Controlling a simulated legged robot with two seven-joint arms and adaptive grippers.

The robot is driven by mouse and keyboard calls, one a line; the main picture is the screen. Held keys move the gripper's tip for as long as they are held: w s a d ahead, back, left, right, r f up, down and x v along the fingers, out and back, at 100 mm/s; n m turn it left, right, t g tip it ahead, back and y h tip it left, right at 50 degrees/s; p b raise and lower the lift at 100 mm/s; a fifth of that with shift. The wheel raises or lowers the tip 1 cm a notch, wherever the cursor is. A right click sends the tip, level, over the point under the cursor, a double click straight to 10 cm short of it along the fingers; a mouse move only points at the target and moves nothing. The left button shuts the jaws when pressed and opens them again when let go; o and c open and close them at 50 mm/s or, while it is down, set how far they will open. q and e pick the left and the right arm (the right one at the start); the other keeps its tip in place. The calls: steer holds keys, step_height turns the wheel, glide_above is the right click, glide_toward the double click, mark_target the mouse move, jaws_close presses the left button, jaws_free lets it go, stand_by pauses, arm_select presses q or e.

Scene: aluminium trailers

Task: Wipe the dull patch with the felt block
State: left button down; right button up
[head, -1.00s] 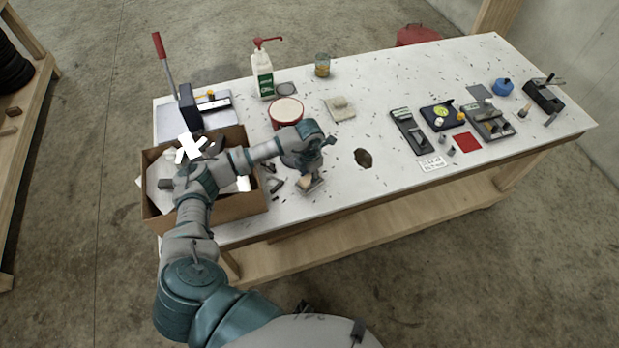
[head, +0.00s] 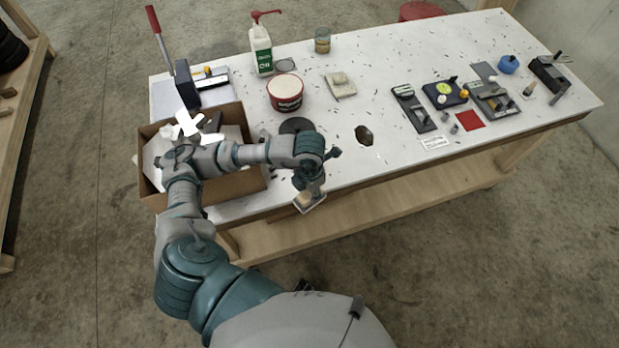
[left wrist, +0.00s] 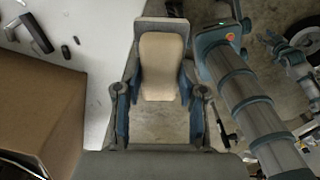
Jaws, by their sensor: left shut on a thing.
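My left gripper (head: 312,190) is shut on the felt block (head: 309,202), a pale tan block on a grey backing. It holds it at the front edge of the white bench. In the left wrist view the felt block (left wrist: 162,65) sits between the blue fingers (left wrist: 160,95), with the bench edge to its left and floor behind it. A dark round patch (head: 296,126) lies on the bench just behind my left wrist, partly covered by it. I cannot tell which is the dull patch. My right gripper is out of view.
A cardboard box (head: 215,187) stands left beside my arm. A red tub (head: 285,92), an oil pump bottle (head: 262,50), a jar (head: 322,40) and a beige pad (head: 340,86) stand behind. Tools and a red square (head: 469,121) lie right. Dark flecks litter the bench top.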

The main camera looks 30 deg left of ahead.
arm_select(q)
steer(key=shift+s+d, duration=0.1)
steer(key=shift+s, duration=0.1)
steer(key=c, duration=1.2)
jaws_free()
steer(key=shift+c, duration=0.2)
steer(key=c, duration=0.4)
steer(key=shift+w, duration=0.1)
steer(key=shift+c, duration=0.2)
